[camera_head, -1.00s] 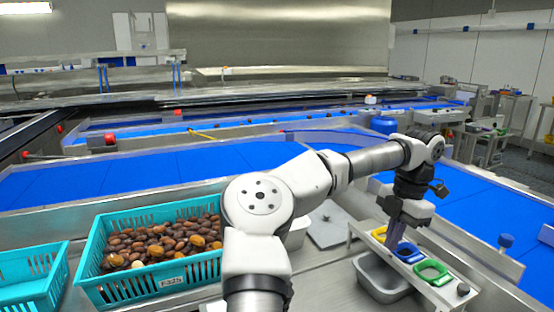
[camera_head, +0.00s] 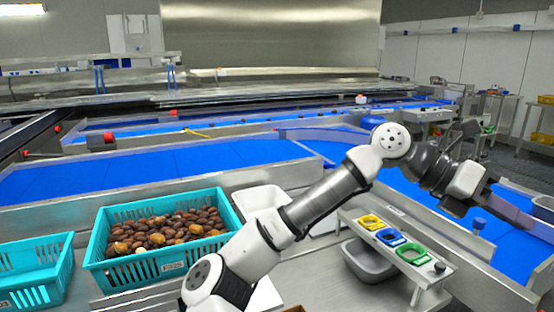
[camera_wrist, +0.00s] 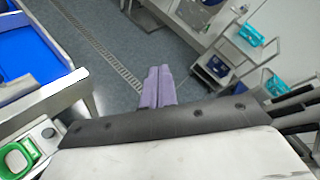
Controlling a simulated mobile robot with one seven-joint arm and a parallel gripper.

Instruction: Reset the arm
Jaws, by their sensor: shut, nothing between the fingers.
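My gripper (camera_head: 530,222) is raised at the right of the head view, pointing right over the right end of the blue belt. In the wrist view its two pale purple fingers (camera_wrist: 159,72) lie together, with nothing between them and the grey floor beyond. My arm stretches across the head view from lower middle to right, bent at a high elbow.
A stand (camera_head: 440,287) holds yellow, blue and green rings, with a grey bin (camera_head: 365,262) below.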

